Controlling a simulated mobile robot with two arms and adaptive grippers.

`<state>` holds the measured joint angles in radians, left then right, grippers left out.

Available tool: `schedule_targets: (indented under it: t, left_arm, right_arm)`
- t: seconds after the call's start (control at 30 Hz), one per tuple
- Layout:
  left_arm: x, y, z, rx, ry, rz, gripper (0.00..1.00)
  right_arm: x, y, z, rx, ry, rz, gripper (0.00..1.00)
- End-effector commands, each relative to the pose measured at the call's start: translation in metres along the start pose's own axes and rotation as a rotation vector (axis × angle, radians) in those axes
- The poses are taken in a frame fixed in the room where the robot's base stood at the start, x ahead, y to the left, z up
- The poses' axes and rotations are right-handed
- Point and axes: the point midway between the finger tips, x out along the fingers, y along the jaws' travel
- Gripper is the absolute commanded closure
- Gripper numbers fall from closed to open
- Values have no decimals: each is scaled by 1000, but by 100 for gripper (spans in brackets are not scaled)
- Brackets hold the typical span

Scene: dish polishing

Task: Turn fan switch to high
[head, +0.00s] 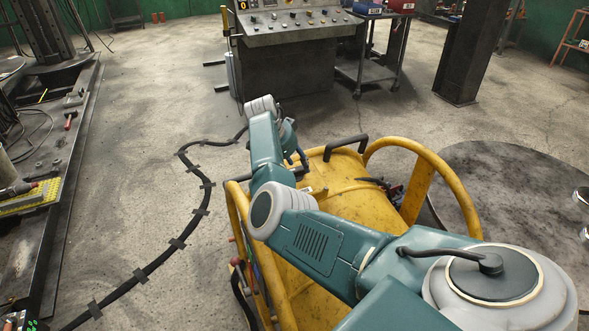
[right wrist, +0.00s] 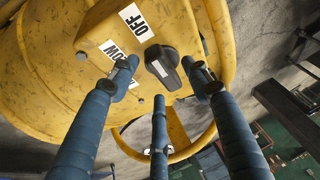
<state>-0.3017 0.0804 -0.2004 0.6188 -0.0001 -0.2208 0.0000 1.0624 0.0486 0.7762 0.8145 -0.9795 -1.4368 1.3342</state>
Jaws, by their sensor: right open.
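The yellow drum-shaped fan (head: 335,190) stands on the floor in its round tube frame, in front of me in the head view. In the right wrist view, its black rotary switch (right wrist: 162,66) sits on a yellow box on the fan. In the head view my right arm reaches over the fan and mostly hides the gripper. My left gripper is not visible.
A control console (head: 290,40) stands at the back, with a cart (head: 372,70) beside it and a dark post (head: 465,55) to the right. A black cable (head: 160,262) runs along the floor left of the fan. A workbench edge lies at the far left.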

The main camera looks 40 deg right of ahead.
Motion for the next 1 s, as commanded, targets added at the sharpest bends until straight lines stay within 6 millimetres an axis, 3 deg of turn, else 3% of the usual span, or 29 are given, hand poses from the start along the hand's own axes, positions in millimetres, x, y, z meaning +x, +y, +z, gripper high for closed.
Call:
schedule_targets:
  t: [0.13,0.4,0.43,0.67,1.0]
  left_arm:
    - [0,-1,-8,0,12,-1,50]
    - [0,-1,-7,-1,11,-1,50]
    - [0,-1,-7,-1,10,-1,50]
    - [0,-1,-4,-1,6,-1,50]
    - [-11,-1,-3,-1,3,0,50]
  right_arm:
    - [10,0,0,0,0,1,52]
    - [12,0,0,1,0,-1,52]
    - [12,0,0,0,0,-1,54]
    - [12,0,0,0,0,-1,98]
    - [9,1,-1,-40,-1,-16,98]
